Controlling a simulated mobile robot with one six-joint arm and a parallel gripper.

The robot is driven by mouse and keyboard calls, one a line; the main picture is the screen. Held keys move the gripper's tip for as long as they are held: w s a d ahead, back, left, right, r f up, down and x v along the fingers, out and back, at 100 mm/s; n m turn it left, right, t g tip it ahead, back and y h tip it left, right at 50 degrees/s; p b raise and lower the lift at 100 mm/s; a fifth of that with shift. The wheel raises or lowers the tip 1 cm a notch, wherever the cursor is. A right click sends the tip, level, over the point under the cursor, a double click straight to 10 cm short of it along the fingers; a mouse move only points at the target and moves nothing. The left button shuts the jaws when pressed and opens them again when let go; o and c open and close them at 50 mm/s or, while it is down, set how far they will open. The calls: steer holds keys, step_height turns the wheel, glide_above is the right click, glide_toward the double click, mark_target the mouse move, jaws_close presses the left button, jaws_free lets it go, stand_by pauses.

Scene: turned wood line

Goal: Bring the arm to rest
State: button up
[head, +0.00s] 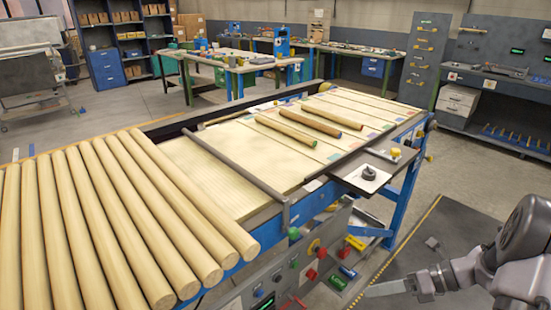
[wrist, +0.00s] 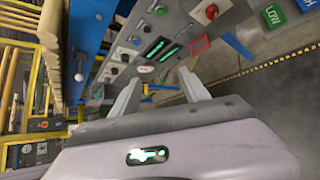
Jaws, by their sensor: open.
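My gripper (head: 399,267) is at the lower right of the head view, out over the dark floor mat in front of the machine. Its two fingers are apart with nothing between them. In the wrist view the gripper (wrist: 159,78) also shows open and empty, with its fingers pointing toward the machine's control panel (wrist: 150,45). My arm comes in from the right edge of the head view, bent, and seems to touch nothing.
The blue-framed machine has a row of long wooden rods (head: 120,215) at left and several shorter rods (head: 312,122) on its pale bed (head: 225,165). Its front carries buttons and labels. A dark plate with a knob (head: 369,172) juts out at its right.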

steer(key=s+a+r+n+g+h, duration=0.2)
steer(key=s+a+r+n+h, duration=0.15)
steer(key=a+r+n, duration=0.65)
steer(key=s+a+r+n+t+h, duration=0.2)
steer(key=s+a+r+n+h, duration=0.1)
steer(key=n, duration=0.5)
steer(key=s+a+r+n+t+h, duration=0.2)
steer(key=s+a+r+n, duration=0.4)
steer(key=s+n, duration=0.3)
steer(key=shift+s+r+n+t+h, duration=0.3)
steer(key=shift+s+r+h, duration=0.15)
steer(key=shift+r, duration=0.1)
